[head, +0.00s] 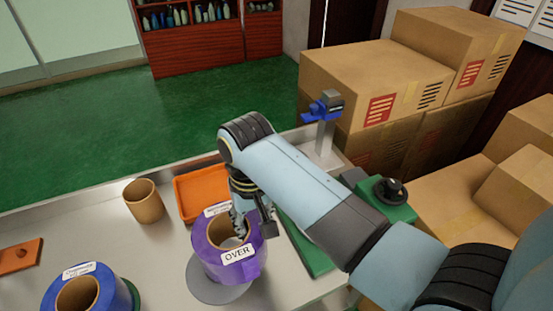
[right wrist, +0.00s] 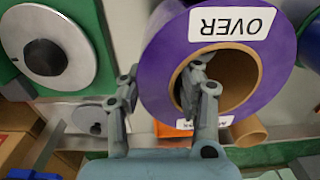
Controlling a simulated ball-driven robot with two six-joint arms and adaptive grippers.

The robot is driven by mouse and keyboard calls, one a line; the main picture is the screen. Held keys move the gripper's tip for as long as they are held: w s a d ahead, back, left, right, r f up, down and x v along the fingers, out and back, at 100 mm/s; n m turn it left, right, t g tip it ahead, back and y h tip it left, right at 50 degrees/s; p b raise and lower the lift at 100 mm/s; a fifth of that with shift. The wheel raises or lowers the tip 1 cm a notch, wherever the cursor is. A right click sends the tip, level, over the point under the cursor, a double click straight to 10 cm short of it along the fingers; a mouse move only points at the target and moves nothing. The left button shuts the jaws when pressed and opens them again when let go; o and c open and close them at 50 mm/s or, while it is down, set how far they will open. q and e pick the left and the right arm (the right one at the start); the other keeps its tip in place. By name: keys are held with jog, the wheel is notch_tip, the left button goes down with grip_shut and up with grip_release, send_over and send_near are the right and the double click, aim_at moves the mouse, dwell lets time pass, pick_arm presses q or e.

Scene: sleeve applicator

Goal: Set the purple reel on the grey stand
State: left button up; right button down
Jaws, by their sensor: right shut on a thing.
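The purple reel (head: 215,262), with a brown cardboard core and an "OVER" label, is at the front middle of the table in the head view. It also fills the upper middle of the right wrist view (right wrist: 160,75). My right gripper (head: 252,222) is shut on the reel's wall, one finger inside the core and the other outside. A grey round disc, which looks like the grey stand (head: 207,292), shows below the reel and is partly hidden by it. I cannot tell whether the reel touches it. My left gripper is out of view.
A blue reel (head: 72,293) sits at the front left, with green beneath it. A bare cardboard core (head: 144,201) and an orange tray (head: 188,192) stand behind. A green machine with a black knob (head: 390,191) and cardboard boxes (head: 365,75) are at right.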

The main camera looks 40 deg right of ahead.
aim_at(233, 232)
jog(key=w+a+f, duration=0.1)
jog(key=a, duration=0.1)
jog(key=w+a+f, duration=0.1)
jog(key=shift+w+a+f, duration=0.15)
jog(key=shift+a+f, duration=0.05)
jog(key=shift+a, duration=0.15)
jog(key=shift+f, duration=2.05)
jog(key=c, duration=0.9)
grip_release()
